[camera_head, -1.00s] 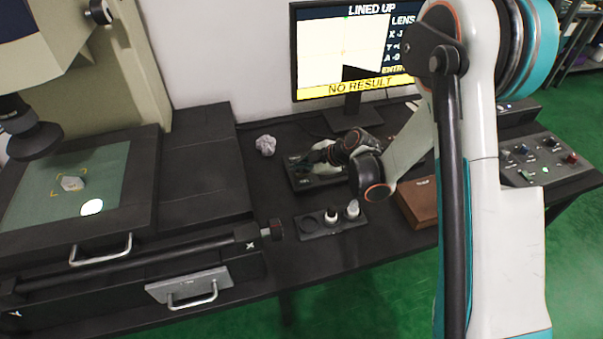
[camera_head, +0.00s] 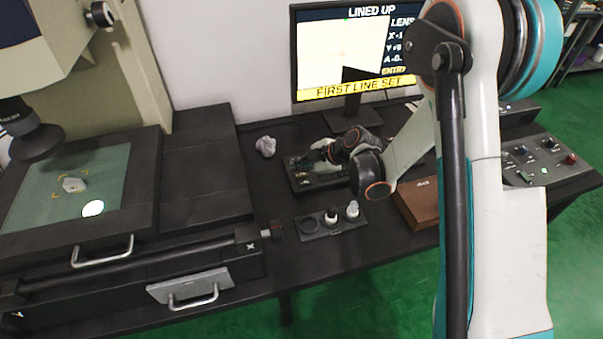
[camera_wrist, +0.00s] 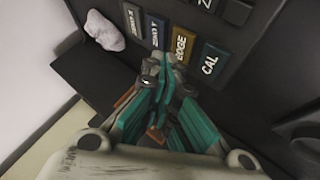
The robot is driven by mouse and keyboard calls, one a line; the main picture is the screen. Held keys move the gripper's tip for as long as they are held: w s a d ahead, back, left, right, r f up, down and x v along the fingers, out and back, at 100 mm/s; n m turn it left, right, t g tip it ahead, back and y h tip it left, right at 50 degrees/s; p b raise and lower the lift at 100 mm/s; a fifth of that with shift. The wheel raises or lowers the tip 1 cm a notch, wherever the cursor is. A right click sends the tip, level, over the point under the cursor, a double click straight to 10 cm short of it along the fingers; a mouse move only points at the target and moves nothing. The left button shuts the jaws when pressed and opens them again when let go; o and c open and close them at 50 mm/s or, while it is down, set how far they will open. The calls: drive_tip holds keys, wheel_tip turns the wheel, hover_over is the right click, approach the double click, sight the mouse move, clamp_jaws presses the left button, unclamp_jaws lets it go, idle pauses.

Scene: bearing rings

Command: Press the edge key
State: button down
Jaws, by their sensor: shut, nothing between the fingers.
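The key panel is a black box (camera_head: 300,186) on the bench below the monitor. In the wrist view the brown EDGE key (camera_wrist: 182,45) sits between the blue ZERO Y key (camera_wrist: 155,32) and the dark CAL key (camera_wrist: 207,66). My gripper (camera_wrist: 168,62) is shut and empty, its tips right at the lower end of the EDGE key. I cannot tell whether they touch it. In the head view my gripper (camera_head: 318,154) is over the box, partly hidden by my arm. The monitor (camera_head: 345,50) reads LINED UP and FIRST LINE SET.
A crumpled pale lump (camera_head: 266,146) lies left of the key box. A small tray (camera_head: 309,227) with bottles stands in front, and a brown box (camera_head: 418,205) at right. The measuring machine's stage (camera_head: 140,200) fills the left. A control panel (camera_head: 545,160) is far right.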

sight(300, 176)
drive_tip(key=shift+r, duration=0.1)
drive_tip(key=shift+r+p, duration=1.4)
drive_tip(key=shift+r, duration=1.05)
